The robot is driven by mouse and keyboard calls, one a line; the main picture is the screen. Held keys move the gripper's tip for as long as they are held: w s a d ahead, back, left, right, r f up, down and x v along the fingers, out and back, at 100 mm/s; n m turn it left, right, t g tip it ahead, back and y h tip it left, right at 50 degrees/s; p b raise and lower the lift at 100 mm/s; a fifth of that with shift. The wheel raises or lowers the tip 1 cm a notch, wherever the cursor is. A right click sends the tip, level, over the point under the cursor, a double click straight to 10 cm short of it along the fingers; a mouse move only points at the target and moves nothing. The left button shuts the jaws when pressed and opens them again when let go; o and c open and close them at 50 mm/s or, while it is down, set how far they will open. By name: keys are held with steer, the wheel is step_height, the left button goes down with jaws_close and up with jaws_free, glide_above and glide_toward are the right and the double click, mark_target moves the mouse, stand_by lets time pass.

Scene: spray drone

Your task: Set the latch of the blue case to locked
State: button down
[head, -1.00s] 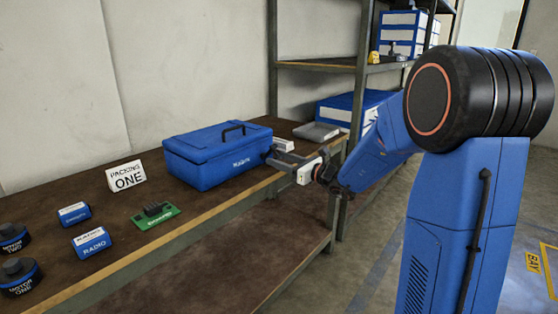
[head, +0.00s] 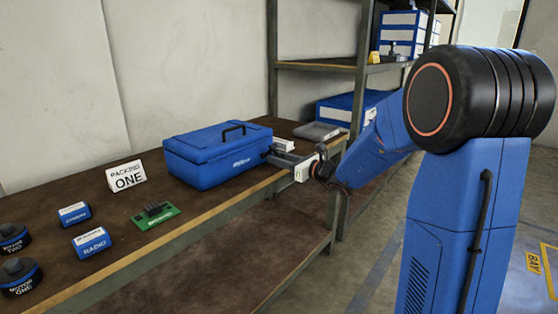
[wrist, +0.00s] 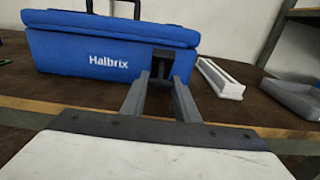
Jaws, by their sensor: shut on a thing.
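The blue case (head: 215,160) stands on the brown workbench with its lid down and a dark handle on top. It also fills the upper part of the wrist view (wrist: 100,47), with "Halbrix" on its front. The dark latch (wrist: 162,61) is on the front face, right of the lettering. My gripper (head: 270,153) is at the right end of the case front. In the wrist view my gripper's fingertips (wrist: 161,78) are close together at the latch, shut on it. The fingers partly hide the latch, and its setting cannot be told.
A white tray-like piece (wrist: 220,77) and a grey tray (head: 317,131) lie right of the case. A "Packing One" sign (head: 126,177), a green board (head: 155,215), small blue boxes and motors stand left. A shelf post (head: 362,80) rises behind my arm.

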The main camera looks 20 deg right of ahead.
mark_target(274, 145)
steer(key=shift+w+a+r+g+h, duration=0.15)
steer(key=shift+r+g+h, duration=0.35)
steer(key=shift+r+g, duration=0.25)
steer(key=shift+w+r+g+h, duration=0.15)
steer(key=shift+r+g+h, duration=0.4)
steer(key=shift+g, duration=0.2)
steer(key=shift+w+a+r+g+h, duration=0.3)
steer(key=shift+r+g+h, duration=0.3)
steer(key=shift+g, duration=0.25)
steer(key=shift+w+a+r+g+h, duration=0.15)
steer(key=shift+w+r+g+h, duration=0.2)
steer(key=shift+r+g+h, duration=0.35)
steer(key=shift+f+g, duration=0.1)
steer(key=shift+g, duration=0.15)
steer(key=c, duration=1.4)
jaws_free()
steer(key=shift+o, duration=0.2)
steer(key=v, duration=1.7)
steer(key=shift+d, duration=0.1)
